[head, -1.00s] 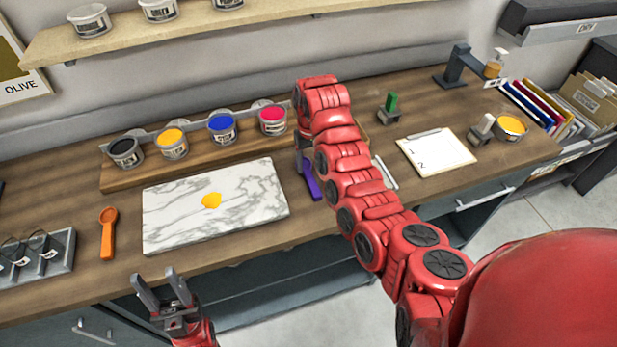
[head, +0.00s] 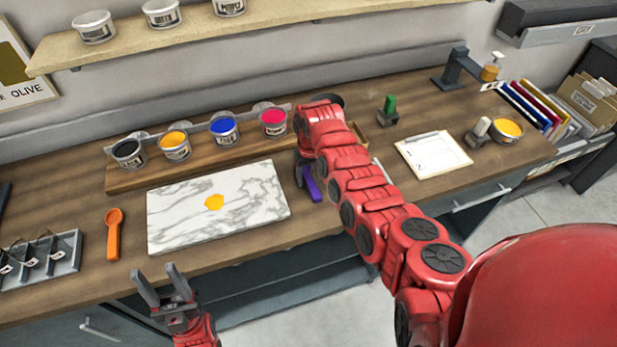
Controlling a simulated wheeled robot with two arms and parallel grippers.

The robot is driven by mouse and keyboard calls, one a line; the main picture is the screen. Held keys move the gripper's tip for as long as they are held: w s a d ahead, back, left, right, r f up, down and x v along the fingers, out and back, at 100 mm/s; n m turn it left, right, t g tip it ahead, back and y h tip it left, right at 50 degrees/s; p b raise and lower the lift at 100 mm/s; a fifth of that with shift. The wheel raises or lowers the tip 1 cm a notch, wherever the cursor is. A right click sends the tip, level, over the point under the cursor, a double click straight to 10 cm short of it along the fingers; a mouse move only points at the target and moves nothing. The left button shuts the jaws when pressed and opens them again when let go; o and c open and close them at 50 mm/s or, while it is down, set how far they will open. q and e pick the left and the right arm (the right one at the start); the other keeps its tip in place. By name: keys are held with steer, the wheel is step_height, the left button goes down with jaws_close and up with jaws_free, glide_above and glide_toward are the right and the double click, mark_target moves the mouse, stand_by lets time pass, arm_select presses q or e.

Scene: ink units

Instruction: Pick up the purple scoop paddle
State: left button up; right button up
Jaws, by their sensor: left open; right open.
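The purple scoop paddle (head: 314,188) lies on the wooden bench, just right of the marble slab (head: 263,197). Only part of it shows, because my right arm covers the rest. My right gripper (head: 302,176) is over the paddle's upper part, pointing down, and is mostly hidden behind the red wrist. It is open; whether its fingers touch the paddle cannot be seen. My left gripper (head: 161,285) is open and empty, in front of the bench's front edge at the lower left.
Ink tubs, including a pink one (head: 273,122), stand on a wooden riser behind. A clipboard (head: 433,153) lies right of my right arm. A tool tray (head: 66,262) is far left.

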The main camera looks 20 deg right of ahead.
mark_target(310, 180)
jaws_close()
steer(key=shift+r, duration=0.1)
stand_by(0.5)
steer(key=shift+w+r+b, duration=0.1)
steer(key=shift+r+b, duration=0.3)
steer(key=shift+b, duration=0.1)
step_height(310, 180, up, 2)
steer(key=shift+a+r+b, duration=0.1)
steer(key=shift+r+b, duration=0.1)
steer(key=shift+b, duration=0.7)
steer(key=s+a+p, duration=0.1)
steer(key=s+p, duration=0.1)
steer(key=s, duration=0.1)
steer(key=s+a+r+p, duration=0.1)
steer(key=shift+s+a+r, duration=0.1)
steer(key=shift+s+a, duration=0.2)
steer(key=shift+s, duration=0.05)
steer(key=s+a, duration=0.1)
steer(key=s, duration=0.1)
steer(key=s+a+p, duration=0.1)
steer(key=s+a, duration=0.1)
steer(key=s, duration=0.1)
steer(key=s+a, duration=0.2)
steer(key=s, duration=0.1)
steer(key=shift+a+r+p, duration=0.15)
steer(key=shift+p, duration=0.2)
steer(key=shift+s+a+r, duration=0.1)
steer(key=shift+s+a, duration=0.1)
steer(key=shift+s, duration=0.35)
